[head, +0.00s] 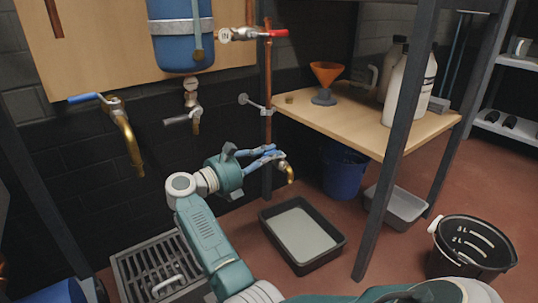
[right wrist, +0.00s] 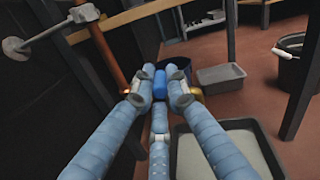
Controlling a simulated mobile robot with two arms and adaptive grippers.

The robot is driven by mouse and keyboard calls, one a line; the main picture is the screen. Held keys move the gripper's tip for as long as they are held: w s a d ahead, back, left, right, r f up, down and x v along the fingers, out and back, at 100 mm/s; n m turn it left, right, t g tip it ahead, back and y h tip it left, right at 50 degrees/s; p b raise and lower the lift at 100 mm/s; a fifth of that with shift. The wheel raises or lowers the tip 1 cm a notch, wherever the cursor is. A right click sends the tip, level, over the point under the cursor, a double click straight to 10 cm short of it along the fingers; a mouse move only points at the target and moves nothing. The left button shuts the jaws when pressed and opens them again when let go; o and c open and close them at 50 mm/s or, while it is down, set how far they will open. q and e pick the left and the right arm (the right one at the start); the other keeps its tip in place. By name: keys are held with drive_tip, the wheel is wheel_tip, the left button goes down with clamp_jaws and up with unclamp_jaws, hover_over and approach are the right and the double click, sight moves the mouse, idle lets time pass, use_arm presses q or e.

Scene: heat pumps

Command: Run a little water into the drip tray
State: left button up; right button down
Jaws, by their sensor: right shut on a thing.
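My right gripper (head: 272,155) is shut on the blue lever (right wrist: 160,86) of a small tap near the copper pipe. The tap's brass spout (head: 289,174) points down, above the far side of the black drip tray (head: 266,225). The tray lies on the floor with a flat pale grey inside; I cannot tell whether that is water. The tray also shows in the right wrist view (right wrist: 262,140). No stream is visible at the spout, which is small and partly hidden. My left gripper is not in view.
Another blue-levered tap (head: 124,135) and a blue tank (head: 180,45) are on the wall. A red-handled valve (head: 250,34) sits on the copper pipe (head: 267,95). A workbench (head: 345,118), grey tub (head: 397,207), black bucket (head: 470,248) and floor grate (head: 155,265) stand around.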

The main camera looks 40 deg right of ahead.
drive_tip(key=shift+w+r+m+g, duration=0.1)
drive_tip(key=shift+w+m+g, duration=0.1)
drive_tip(key=shift+m+g, duration=0.35)
drive_tip(key=c, duration=1.7)
unclamp_jaws()
drive_tip(key=shift+c, duration=0.2)
drive_tip(key=w+a, duration=0.1)
drive_tip(key=a, duration=1.1)
drive_tip(key=shift+w, duration=0.25)
drive_tip(key=shift+d, duration=0.1)
